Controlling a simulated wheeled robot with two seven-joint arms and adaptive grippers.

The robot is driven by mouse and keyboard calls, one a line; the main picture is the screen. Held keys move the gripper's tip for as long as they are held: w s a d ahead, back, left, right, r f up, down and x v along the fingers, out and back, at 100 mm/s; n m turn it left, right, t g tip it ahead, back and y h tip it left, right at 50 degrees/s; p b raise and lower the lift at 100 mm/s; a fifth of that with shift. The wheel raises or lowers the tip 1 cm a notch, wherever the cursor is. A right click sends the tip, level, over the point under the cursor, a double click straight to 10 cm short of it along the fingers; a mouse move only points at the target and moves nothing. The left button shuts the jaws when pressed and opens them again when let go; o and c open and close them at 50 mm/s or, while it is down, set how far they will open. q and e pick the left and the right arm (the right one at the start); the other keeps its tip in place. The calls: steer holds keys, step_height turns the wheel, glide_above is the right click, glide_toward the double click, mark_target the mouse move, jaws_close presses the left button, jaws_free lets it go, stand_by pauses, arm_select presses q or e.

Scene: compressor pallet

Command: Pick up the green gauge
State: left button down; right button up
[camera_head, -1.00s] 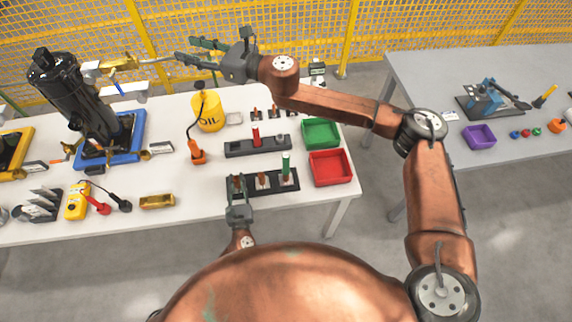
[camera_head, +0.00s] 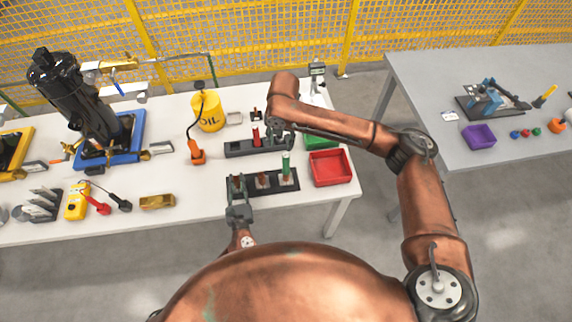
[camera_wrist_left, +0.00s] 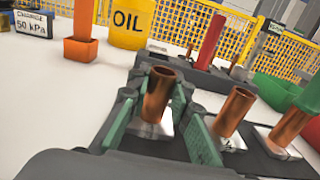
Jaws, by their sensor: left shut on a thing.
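The green gauge (camera_head: 286,161) stands upright in the rightmost copper sleeve of the front black rack (camera_head: 262,185). It also shows at the right edge of the left wrist view (camera_wrist_left: 309,97). My left gripper (camera_head: 238,190) is at the left end of that rack. In the left wrist view its green-padded fingers (camera_wrist_left: 165,118) are shut on the leftmost copper sleeve (camera_wrist_left: 158,94), which is upright. My right gripper (camera_head: 276,133) is by the right part of the rear black rack, behind the green gauge and apart from it; its fingers are too small and dark to read.
A red gauge (camera_head: 256,135) stands in the rear black rack (camera_head: 240,148). A red bin (camera_head: 331,168) and a partly hidden green bin (camera_head: 324,139) lie to the right. A yellow oil can (camera_head: 208,113) and an orange tool (camera_head: 197,155) stand left of my right gripper.

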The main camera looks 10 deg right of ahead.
mark_target(286, 165)
steer(key=shift+s+d+f+g+h, duration=0.1)
steer(key=shift+s+d+f+g, duration=0.05)
steer(key=shift+s, duration=0.25)
steer(key=shift+s+d+f+g+h, duration=0.1)
steer(key=shift+s+d+f+g, duration=0.1)
steer(key=shift+s, duration=0.25)
steer(key=shift+s+d+f+g+h, duration=0.1)
steer(key=shift+s+g, duration=0.05)
steer(key=shift+s, duration=0.25)
step_height(286, 165, down, 5)
steer(key=shift+f, duration=0.2)
steer(key=shift+w+d+f, duration=0.1)
steer(key=shift+d+f, duration=0.1)
steer(key=shift+f, duration=1.4)
steer(key=shift+w+d+f, duration=0.1)
steer(key=shift+d+f, duration=0.1)
steer(key=shift+f, duration=1.35)
steer(key=shift+c, duration=0.4)
jaws_close()
